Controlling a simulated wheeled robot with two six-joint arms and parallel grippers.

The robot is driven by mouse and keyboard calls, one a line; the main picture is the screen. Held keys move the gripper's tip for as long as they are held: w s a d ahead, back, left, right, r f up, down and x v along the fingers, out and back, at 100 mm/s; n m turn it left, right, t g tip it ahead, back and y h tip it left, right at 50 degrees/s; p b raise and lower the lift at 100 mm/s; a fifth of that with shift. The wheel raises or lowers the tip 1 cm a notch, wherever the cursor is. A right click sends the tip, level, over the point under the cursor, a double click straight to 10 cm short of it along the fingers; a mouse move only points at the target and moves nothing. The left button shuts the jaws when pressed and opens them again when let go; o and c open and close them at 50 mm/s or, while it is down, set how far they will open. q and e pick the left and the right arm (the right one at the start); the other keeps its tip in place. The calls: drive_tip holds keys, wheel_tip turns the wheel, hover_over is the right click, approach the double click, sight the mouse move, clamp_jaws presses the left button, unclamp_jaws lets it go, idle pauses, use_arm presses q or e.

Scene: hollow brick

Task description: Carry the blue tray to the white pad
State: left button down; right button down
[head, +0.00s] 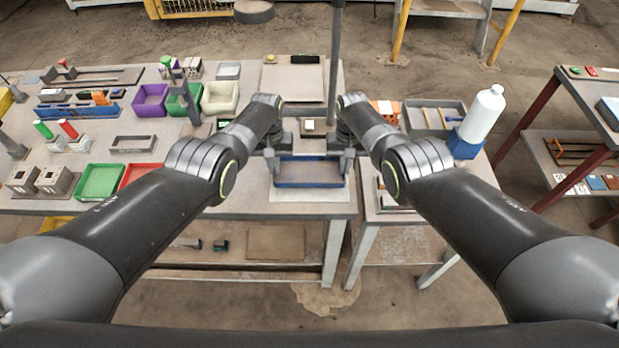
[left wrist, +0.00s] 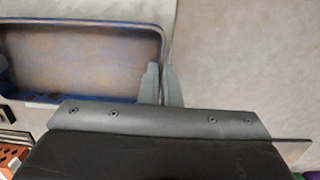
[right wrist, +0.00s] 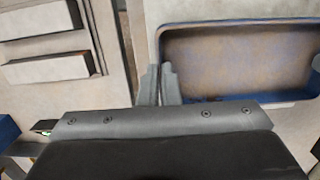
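The blue tray (head: 310,184) is a shallow rectangular tray with a worn brown inside, near the front edge of the middle table. My left gripper (head: 274,165) is shut on its left end wall; the fingers straddle the thin rim in the left wrist view (left wrist: 162,84). My right gripper (head: 347,163) is shut on the opposite end wall, as the right wrist view (right wrist: 160,84) shows. The tray looks level and empty. The white pad (head: 311,196) shows as a pale sheet below and around the tray's front; I cannot tell whether the tray touches it.
A green bin (head: 100,182) and a red bin (head: 138,174) stand left of the tray. A grey tray of tools (head: 433,118) and a white bottle (head: 483,114) are on the right table. A dark post (head: 334,70) rises behind the tray.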

use_arm(q)
drive_tip(key=c, duration=2.1)
unclamp_jaws()
drive_tip(key=shift+f+b, duration=0.3)
drive_tip(key=shift+f, duration=0.15)
use_arm(e)
drive_tip(key=c, duration=2.1)
unclamp_jaws()
drive_tip(key=shift+f, duration=0.45)
use_arm(q)
drive_tip(key=o, duration=0.5)
drive_tip(key=shift+r, duration=0.1)
drive_tip(key=shift+c, duration=0.2)
use_arm(e)
drive_tip(key=o, duration=0.5)
drive_tip(key=shift+r, duration=0.1)
drive_tip(key=shift+c, duration=0.2)
use_arm(q)
wheel_tip(320, 180, up, 12)
drive_tip(key=w, duration=0.1)
drive_tip(key=shift+w, duration=0.2)
use_arm(e)
wheel_tip(320, 180, up, 12)
drive_tip(key=w, duration=0.1)
drive_tip(key=shift+w, duration=0.2)
